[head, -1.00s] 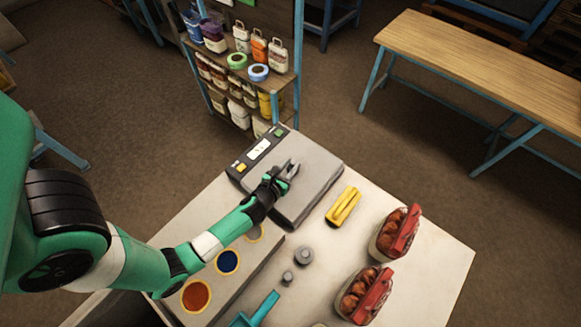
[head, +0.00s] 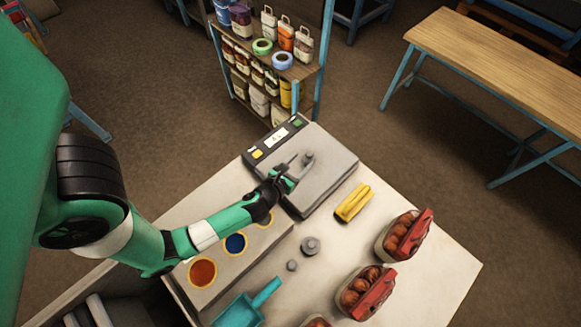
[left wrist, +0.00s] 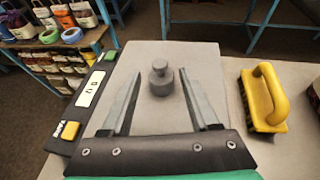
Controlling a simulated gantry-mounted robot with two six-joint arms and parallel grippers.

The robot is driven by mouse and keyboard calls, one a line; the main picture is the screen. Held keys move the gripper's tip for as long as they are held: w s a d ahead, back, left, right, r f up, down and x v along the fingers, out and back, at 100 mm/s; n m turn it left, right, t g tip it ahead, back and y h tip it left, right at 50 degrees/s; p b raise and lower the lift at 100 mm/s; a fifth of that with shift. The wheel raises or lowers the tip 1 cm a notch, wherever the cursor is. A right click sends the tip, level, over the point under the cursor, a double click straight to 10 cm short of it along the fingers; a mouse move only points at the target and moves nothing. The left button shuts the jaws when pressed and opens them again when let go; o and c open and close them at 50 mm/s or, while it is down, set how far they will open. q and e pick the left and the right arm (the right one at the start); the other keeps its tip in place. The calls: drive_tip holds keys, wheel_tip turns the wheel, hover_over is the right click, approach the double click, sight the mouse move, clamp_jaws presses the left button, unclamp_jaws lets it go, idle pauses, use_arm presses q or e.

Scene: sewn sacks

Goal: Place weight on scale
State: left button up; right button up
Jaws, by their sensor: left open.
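A grey knobbed weight (head: 307,158) stands upright on the grey plate of the scale (head: 330,171). The weight also shows in the left wrist view (left wrist: 160,82). My left gripper (head: 293,170) is open and low over the plate, on the near-left side of the weight. In the left wrist view its fingers point toward the weight, which shows between their tips with gaps at both sides. The scale's display (left wrist: 91,89) is lit, but I cannot read it surely. Two other grey weights, a larger one (head: 310,245) and a smaller one (head: 291,265), stand on the table.
A yellow-handled brush (head: 354,202) lies right of the scale. Filled bags with red tops (head: 408,234) stand along the table's right side. A teal scoop (head: 245,303) lies in front. A block with coloured round wells (head: 222,262) is at left. A stocked shelf (head: 268,70) stands behind.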

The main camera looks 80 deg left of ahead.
use_arm(q)
drive_tip(key=v, duration=0.7)
drive_tip(key=shift+s+d+r, duration=0.15)
drive_tip(key=shift+s+d, duration=0.1)
